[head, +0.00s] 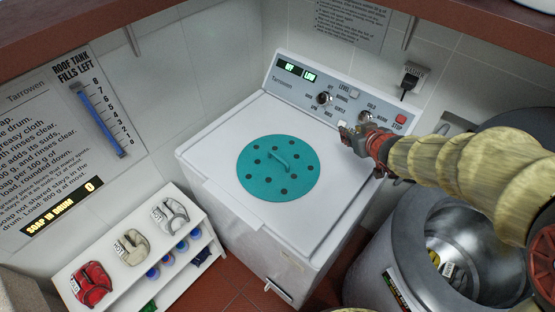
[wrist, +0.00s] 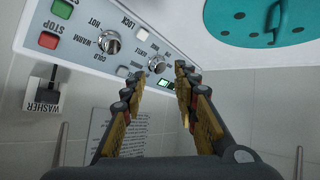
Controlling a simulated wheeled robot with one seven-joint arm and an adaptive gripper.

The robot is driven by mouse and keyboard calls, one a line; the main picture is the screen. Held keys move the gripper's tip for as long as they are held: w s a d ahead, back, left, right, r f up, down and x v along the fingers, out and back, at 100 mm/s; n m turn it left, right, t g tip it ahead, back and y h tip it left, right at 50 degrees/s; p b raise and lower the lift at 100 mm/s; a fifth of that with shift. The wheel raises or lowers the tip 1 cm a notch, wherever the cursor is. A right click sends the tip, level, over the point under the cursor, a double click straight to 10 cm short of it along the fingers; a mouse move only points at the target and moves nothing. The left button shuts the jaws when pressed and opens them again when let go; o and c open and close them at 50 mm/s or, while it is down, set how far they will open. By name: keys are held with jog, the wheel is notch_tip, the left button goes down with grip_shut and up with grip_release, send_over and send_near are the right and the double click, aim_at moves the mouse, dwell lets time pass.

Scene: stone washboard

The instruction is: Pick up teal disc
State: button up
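The teal disc (head: 278,168) lies flat on the white top of the washer (head: 215,150). It is round, with several dark holes and a raised teal handle (head: 283,162) across its middle. Part of the disc also shows at the top right of the wrist view (wrist: 258,22), with its handle in sight. My gripper (head: 350,136) is to the right of the disc, near the washer's control panel, apart from the disc. In the wrist view its two fingers (wrist: 168,80) stand apart with nothing between them.
The control panel (head: 340,98) with knobs and a red stop button (head: 400,119) runs along the washer's back. A metal drum (head: 470,245) stands at right. A white shelf (head: 150,255) with folded items is at lower left.

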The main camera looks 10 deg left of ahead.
jog(key=w+a+f+n+g+y+p, duration=0.1)
jog(key=w+a+f+n+y+p, duration=0.15)
jog(key=a+f, duration=0.35)
jog(key=n+g+y+p, duration=0.1)
jog(key=g+y+p, duration=0.1)
jog(key=g+y, duration=0.3)
send_near(278, 157)
jog(key=shift+w+a+f+t+y, duration=0.1)
jog(key=shift+a+f+t+y, duration=0.15)
jog(key=shift+a+f+t, duration=0.2)
jog(key=shift+w+a+f+t+y, duration=0.2)
jog(key=shift+a+f+t, duration=0.1)
jog(key=shift+f, duration=0.3)
jog(key=shift+s+a+f+n, duration=0.15)
jog(key=shift+a+f+n, duration=0.05)
jog(key=shift+a+n, duration=0.1)
jog(key=x, duration=0.2)
jog(key=b+x, duration=0.1)
jog(key=x, duration=0.2)
jog(key=b+x, duration=0.1)
jog(key=x, duration=0.1)
jog(key=shift+f, duration=0.3)
jog(key=shift+c, duration=0.8)
grip_shut()
jog(key=shift+r, duration=0.1)
